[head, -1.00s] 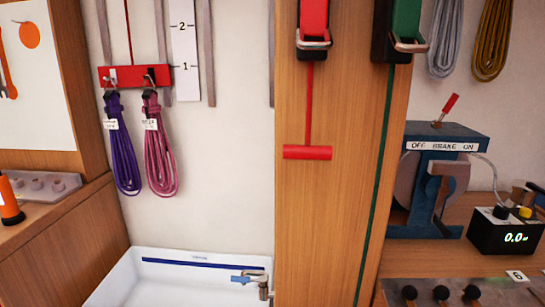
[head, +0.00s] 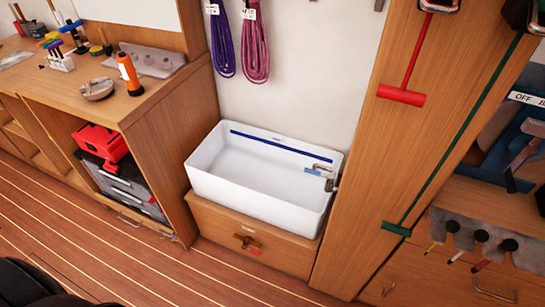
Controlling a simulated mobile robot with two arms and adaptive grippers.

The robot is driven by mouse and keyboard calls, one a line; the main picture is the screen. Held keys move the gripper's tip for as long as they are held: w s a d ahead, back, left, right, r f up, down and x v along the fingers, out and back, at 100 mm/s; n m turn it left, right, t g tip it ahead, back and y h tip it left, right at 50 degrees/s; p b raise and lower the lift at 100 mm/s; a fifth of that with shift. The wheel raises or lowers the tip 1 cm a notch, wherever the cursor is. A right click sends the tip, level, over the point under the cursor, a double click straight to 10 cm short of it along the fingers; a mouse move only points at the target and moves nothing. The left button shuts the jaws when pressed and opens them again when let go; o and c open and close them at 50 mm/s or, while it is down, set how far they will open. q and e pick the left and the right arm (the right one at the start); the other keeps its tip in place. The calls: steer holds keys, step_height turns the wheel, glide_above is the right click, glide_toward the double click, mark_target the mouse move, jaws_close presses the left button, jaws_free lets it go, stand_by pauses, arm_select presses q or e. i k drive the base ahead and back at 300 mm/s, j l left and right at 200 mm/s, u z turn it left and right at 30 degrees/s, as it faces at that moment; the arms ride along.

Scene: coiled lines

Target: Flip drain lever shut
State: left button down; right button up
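A white basin (head: 215,180) sits on a wooden base (head: 215,216) against the wall, with a dark blue stripe along its inner back wall. On the front of this base is a small brass-coloured valve fitting (head: 247,241) with a red-tipped lever (head: 254,252); it is too small to tell its exact position. A tap (head: 330,180) with a blue lever (head: 313,172) is at the basin's right end. Neither of my grippers is in view.
A wooden bench (head: 160,105) with an orange bottle (head: 129,74) stands left of the basin. A red toolbox (head: 100,142) is on its shelf. A wooden pillar (head: 400,140) with a red T-handle (head: 401,95) stands to the right. The striped floor (head: 130,270) in front is clear.

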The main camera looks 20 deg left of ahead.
mark_target(244, 246)
steer(key=u, duration=0.85)
